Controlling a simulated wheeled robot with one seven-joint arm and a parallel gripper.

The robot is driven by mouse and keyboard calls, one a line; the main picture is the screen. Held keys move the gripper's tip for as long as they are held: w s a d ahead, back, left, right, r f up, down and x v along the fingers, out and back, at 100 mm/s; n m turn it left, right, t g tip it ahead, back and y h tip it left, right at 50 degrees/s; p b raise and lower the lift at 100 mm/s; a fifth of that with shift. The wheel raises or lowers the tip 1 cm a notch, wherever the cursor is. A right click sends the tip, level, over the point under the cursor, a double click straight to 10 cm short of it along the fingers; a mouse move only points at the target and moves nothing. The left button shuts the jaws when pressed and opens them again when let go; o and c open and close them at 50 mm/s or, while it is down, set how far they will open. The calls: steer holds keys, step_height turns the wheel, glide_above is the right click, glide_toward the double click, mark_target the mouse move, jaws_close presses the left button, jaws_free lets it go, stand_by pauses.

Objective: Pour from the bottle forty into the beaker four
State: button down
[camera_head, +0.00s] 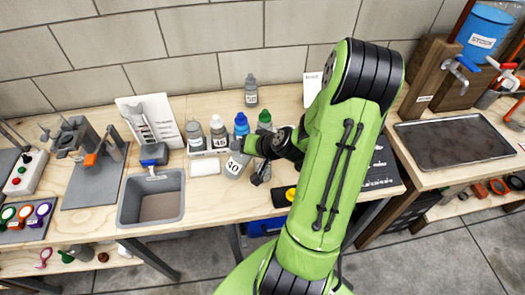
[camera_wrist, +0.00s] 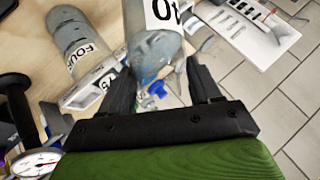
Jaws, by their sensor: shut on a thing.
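The bottle forty (camera_head: 232,168), a grey bottle with a white "40" label, is in my gripper (camera_head: 247,147) above the front part of the bench. It looks tilted in the head view. In the wrist view the bottle (camera_wrist: 155,45) sits between my two black fingers (camera_wrist: 165,88), which are shut on it. A grey, partly clear cylinder (camera_wrist: 75,38) with a label beginning "FOU" stands left of the bottle in the wrist view. I cannot tell whether it is the beaker four, as part of its label is hidden. I see no stream of liquid.
Grey bottles with white (camera_head: 195,137), blue (camera_head: 241,125) and green (camera_head: 264,121) caps stand behind my gripper. Another grey bottle (camera_head: 251,92) stands near the wall. A grey sink (camera_head: 178,205) is at left. A dark tray (camera_head: 455,143) lies at right.

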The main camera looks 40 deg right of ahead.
steer(key=shift+d, duration=0.15)
steer(key=shift+s+d+r, duration=0.1)
steer(key=shift+d, duration=0.05)
stand_by(0.4)
steer(key=shift+d+y+p, duration=0.1)
steer(key=shift+y+p, duration=0.25)
steer(key=shift+y, duration=0.05)
steer(key=shift+s+d+r+m+t+y+p, duration=0.1)
steer(key=shift+d+r+m+t+y+p, duration=0.1)
steer(key=shift+m+t+y+p, duration=0.25)
steer(key=shift+d+r+m+t+y+p, duration=0.15)
steer(key=shift+m+t+y+p, duration=0.1)
steer(key=shift+m+y+p, duration=0.3)
stand_by(2.3)
steer(key=shift+f+m+t+y+b, duration=0.3)
steer(key=shift+f+y, duration=0.3)
steer(key=shift+y, duration=0.1)
stand_by(1.2)
steer(key=shift+r+m+t+y, duration=0.15)
steer(key=shift+m+t+y, duration=0.25)
steer(key=shift+y, duration=0.1)
stand_by(1.2)
